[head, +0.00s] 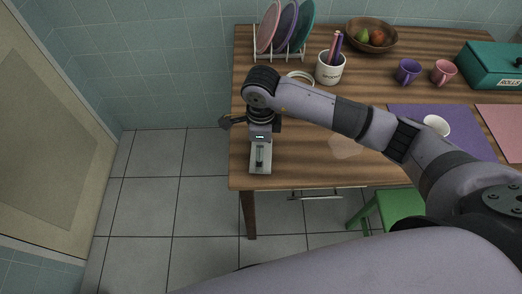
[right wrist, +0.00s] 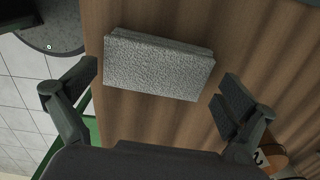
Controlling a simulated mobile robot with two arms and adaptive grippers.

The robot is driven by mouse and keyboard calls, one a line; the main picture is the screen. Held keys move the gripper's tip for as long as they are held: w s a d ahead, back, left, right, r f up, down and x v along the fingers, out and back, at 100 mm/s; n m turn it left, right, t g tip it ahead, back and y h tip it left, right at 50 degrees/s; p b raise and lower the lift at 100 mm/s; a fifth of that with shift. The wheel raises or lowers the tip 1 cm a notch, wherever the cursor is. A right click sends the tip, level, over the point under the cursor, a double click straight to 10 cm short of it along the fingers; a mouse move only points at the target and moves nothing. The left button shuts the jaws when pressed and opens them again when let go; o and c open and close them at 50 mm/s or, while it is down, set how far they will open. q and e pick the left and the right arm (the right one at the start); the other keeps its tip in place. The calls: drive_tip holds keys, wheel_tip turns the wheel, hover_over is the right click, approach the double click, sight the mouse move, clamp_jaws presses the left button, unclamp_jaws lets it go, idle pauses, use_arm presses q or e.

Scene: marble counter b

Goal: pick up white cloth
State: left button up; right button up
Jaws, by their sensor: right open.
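The white cloth (right wrist: 157,66) shows in the right wrist view as a folded, greyish-white textured block. It lies flat on the wooden table near the edge. My right gripper (right wrist: 160,80) is open and empty, with one finger to each side of the cloth in the picture. The cloth is a little nearer the picture's top than the gripper body, and I see no finger touching it. In the head view an arm comes in from the right over the table; I cannot make out fingertips or surely identify the cloth there. My left gripper is not in view.
The wooden table (head: 385,85) carries a plate rack (head: 283,55), a utensil pot (head: 330,70), a fruit bowl (head: 392,38), a purple mug (head: 408,72), a pink mug (head: 444,72) and a teal box (head: 490,66). A green stool (head: 400,207) stands by the front edge.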

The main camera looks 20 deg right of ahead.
drive_tip(key=shift+f, duration=0.4)
drive_tip(key=shift+c, duration=0.2)
drive_tip(key=c, duration=0.8)
drive_tip(key=shift+r, duration=0.2)
wheel_tip(320, 180, up, 20)
drive_tip(key=shift+f+b, duration=0.15)
drive_tip(key=shift+b, duration=0.2)
